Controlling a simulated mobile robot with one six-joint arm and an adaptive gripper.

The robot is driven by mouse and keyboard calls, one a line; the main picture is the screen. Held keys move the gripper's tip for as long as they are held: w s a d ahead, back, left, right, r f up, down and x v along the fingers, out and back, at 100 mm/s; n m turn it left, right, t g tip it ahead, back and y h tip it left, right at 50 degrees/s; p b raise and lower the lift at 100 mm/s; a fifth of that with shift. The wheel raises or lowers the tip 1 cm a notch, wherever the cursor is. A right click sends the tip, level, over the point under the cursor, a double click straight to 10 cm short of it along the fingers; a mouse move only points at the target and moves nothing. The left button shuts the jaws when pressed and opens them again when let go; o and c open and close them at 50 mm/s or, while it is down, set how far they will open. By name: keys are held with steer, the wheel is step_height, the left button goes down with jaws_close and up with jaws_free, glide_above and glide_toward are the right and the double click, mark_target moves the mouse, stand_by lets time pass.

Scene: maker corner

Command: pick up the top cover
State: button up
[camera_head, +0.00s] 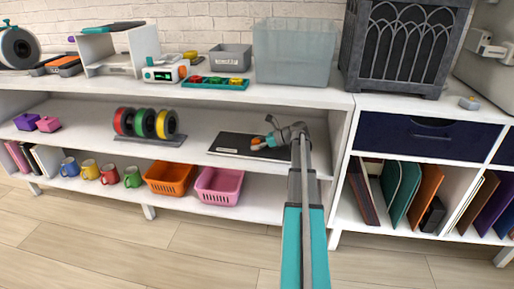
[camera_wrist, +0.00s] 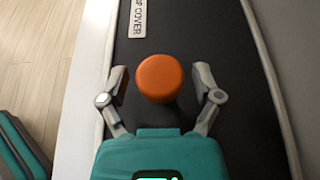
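The top cover is a flat black panel (camera_wrist: 150,22) with a white label reading "COVER" and a round orange knob (camera_wrist: 160,78). In the head view the panel (camera_head: 232,144) lies on the middle shelf, and its knob (camera_head: 257,141) shows beside my gripper (camera_head: 267,134). In the wrist view my gripper (camera_wrist: 161,82) is open, with one finger on each side of the knob and a gap on both sides. Nothing is held. My arm and gripper hide the right part of the panel in the head view.
The shelf top (camera_head: 205,97) is above the panel. A rack of coloured spools (camera_head: 145,124) stands to the left on the same shelf, with bare shelf between. Orange (camera_head: 170,178) and pink (camera_head: 219,186) baskets sit below. A dark drawer (camera_head: 425,135) is right.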

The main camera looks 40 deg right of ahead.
mark_target(256, 140)
jaws_close()
steer(key=shift+r, duration=0.15)
step_height(256, 140, up, 4)
steer(key=p, duration=0.4)
steer(key=shift+f, duration=0.25)
steer(key=s+a, duration=1.1)
steer(key=s, duration=0.3)
steer(key=shift+a+f, duration=0.15)
steer(key=shift+a, duration=0.05)
